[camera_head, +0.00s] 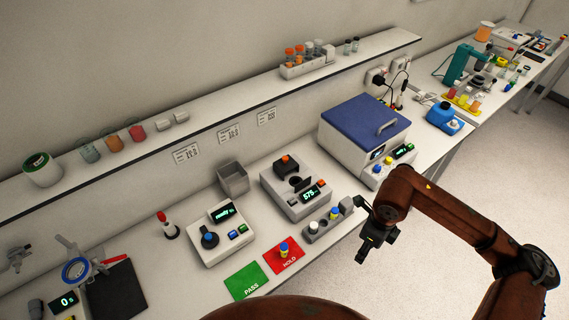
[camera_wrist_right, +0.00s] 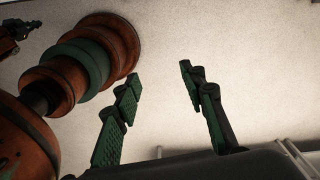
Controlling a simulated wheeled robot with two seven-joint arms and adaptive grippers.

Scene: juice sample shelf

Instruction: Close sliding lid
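A grey-white meter (camera_head: 293,197) with a green display reading about 575 stands on the bench in the head view. On its top, a black piece with an orange knob (camera_head: 287,162) sits toward the back, and a dark round opening shows in front of it. This piece looks like the sliding lid, drawn back from the opening. My right gripper (camera_head: 369,250) hangs past the bench's front edge, right of the meter and apart from it. In the right wrist view it is open and empty (camera_wrist_right: 160,97), over bare floor. My left gripper is not in view.
A small grey holder (camera_head: 329,224) with capped vials stands between the meter and the bench's front edge. A white box with a blue lid (camera_head: 365,124) is to the right. A red HOLD mat (camera_head: 284,256) bears a capped vial; a green PASS mat (camera_head: 246,281) is empty.

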